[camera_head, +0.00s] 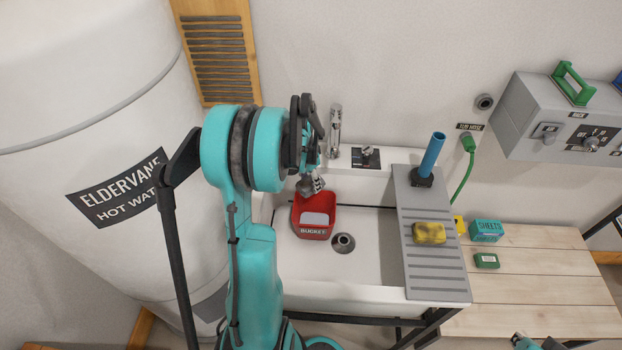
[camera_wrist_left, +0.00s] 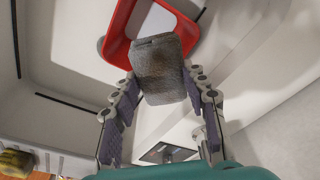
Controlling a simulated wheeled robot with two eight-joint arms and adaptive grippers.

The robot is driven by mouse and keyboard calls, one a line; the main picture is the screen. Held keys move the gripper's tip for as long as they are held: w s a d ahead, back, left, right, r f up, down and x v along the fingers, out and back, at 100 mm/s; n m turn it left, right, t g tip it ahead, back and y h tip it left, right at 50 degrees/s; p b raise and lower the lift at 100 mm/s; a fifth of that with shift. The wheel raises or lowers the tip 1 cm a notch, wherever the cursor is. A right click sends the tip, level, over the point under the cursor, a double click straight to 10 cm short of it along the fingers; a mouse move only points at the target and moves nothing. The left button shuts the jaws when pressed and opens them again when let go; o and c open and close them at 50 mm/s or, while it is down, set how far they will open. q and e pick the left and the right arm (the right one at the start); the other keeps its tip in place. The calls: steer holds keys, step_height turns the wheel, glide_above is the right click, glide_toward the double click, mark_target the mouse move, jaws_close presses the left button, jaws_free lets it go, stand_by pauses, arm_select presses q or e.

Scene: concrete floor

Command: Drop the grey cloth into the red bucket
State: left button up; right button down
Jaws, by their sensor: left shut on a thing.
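The red bucket (camera_head: 299,225), labelled BUCKET, stands upright in the white sink, and its red rim shows at the top of the left wrist view (camera_wrist_left: 119,48). My left gripper (camera_head: 312,184) is at the bucket's back edge in the head view, above it. It is shut on the grey cloth (camera_wrist_left: 160,72), a folded grey block between the fingers. In the wrist view the cloth overlaps the rim; the height between them is hard to tell. The end of my right arm (camera_head: 528,342) barely shows at the bottom edge; its fingers cannot be made out.
The sink (camera_head: 375,262) has a drain (camera_head: 342,243) right of the bucket and a tap (camera_head: 334,130) behind. A grey drainboard (camera_head: 437,275) holds a yellow sponge (camera_head: 429,233) and a blue cylinder (camera_head: 432,155). A white tank (camera_head: 90,90) stands left; a wooden bench (camera_head: 540,285) stands right.

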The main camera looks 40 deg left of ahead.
mark_target(310, 189)
arm_select(q)
steer(key=shift+f+b, duration=1.45)
steer(key=shift+f, duration=0.85)
steer(key=o, duration=1.1)
steer(key=shift+r, duration=0.1)
steer(key=r, duration=0.4)
steer(key=s+r, duration=0.1)
steer(key=r, duration=0.6)
steer(key=shift+s+a+r, duration=0.1)
steer(key=shift+s+r, duration=0.3)
